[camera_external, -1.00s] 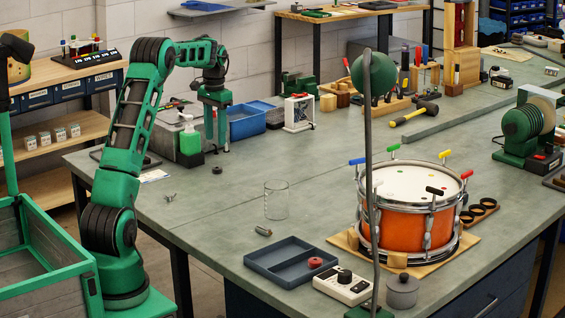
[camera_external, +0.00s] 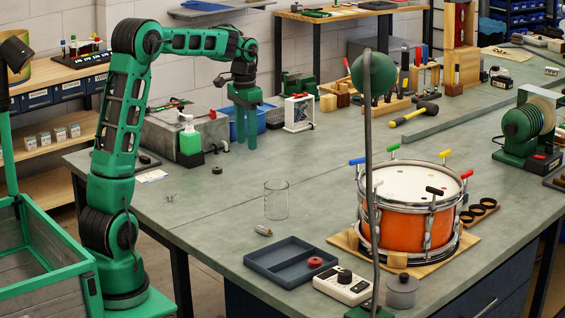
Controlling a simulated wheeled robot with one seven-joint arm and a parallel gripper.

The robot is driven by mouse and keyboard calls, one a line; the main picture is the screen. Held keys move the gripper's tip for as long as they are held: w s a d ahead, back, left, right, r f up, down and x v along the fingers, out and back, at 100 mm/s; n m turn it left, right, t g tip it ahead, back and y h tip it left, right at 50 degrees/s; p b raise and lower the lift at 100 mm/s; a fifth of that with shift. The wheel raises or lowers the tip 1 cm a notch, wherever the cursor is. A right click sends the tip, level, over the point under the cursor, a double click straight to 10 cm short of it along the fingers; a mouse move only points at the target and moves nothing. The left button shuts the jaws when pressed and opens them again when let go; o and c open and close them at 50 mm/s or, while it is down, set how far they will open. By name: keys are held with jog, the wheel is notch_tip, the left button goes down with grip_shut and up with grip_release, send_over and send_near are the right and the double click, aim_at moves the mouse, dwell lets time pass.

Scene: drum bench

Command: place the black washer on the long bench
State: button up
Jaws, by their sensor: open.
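A small dark ring-like piece (camera_external: 217,170), which looks like the black washer, lies on the long bench (camera_external: 215,200) in front of the green soap bottle. It is too small to be sure. My gripper (camera_external: 246,148) is behind and to the right of it, pointing down with its two green fingers apart. I see nothing between them. The fingertips are close to the bench top in the picture; their exact height is hard to tell. A red washer (camera_external: 315,262) lies in the dark divided tray (camera_external: 275,262).
The soap bottle (camera_external: 189,138), a blue bin (camera_external: 236,122) and a white frame (camera_external: 298,113) stand near my gripper. A glass beaker (camera_external: 276,201), an orange drum (camera_external: 405,222) and a holder with black rings (camera_external: 480,209) stand further forward. The bench middle is clear.

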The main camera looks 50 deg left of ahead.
jog(key=s+d+m, duration=0.3)
jog(key=s+d, duration=1.6)
jog(key=s+d+f, duration=0.1)
jog(key=s+f, duration=0.2)
jog(key=s, duration=0.6)
jog(key=s+d+f+m, duration=0.1)
jog(key=s+f, duration=0.3)
jog(key=s, duration=0.5)
jog(key=shift+d+y, duration=0.3)
jog(key=shift+d, duration=0.4)
jog(key=shift+f, duration=0.1)
